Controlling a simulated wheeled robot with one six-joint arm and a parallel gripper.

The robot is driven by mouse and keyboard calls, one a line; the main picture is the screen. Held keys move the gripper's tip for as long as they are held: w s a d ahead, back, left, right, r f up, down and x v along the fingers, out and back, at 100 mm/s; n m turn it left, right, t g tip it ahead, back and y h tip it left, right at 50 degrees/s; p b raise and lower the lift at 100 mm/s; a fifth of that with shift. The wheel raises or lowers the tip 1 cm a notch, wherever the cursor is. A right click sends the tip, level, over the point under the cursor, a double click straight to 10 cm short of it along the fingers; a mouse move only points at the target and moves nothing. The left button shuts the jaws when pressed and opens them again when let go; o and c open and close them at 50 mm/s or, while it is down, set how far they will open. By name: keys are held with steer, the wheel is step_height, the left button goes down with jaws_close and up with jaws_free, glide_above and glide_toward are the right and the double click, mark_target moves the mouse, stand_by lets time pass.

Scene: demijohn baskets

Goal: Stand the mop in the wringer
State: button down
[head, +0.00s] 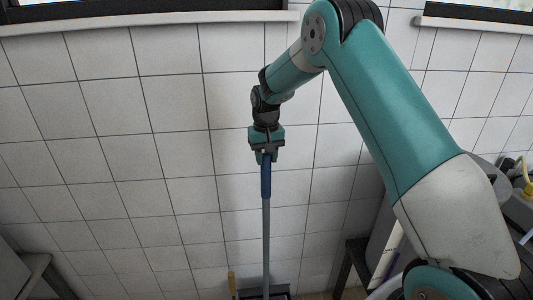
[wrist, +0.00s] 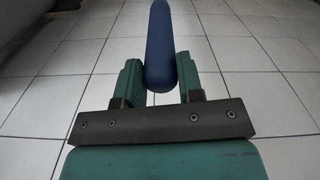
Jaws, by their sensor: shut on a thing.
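The mop shows as a blue grip (head: 266,178) above a long grey shaft (head: 266,235), hanging close to upright in the head view. My gripper (head: 265,155) is shut on the top of the blue grip, which also shows between the fingers in the wrist view (wrist: 159,45).
A white tiled wall (head: 110,130) stands behind the mop, with window sills (head: 140,19) above. A dark stand (head: 348,268) is at lower right. Another stand (head: 43,272) is at lower left. A yellow-topped item (head: 525,175) sits at the far right.

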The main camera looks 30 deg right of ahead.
mark_target(266, 181)
steer(key=shift+f+b, duration=2.2)
steer(key=shift+f, duration=1.65)
steer(key=shift+f+b, duration=0.35)
steer(key=shift+f, duration=0.25)
steer(key=c, duration=0.7)
jaws_free()
steer(key=shift+f, duration=0.1)
step_height(266, 181, up, 18)
steer(key=b, duration=0.4)
steer(key=shift+f, duration=0.15)
steer(key=shift+s+a, duration=0.1)
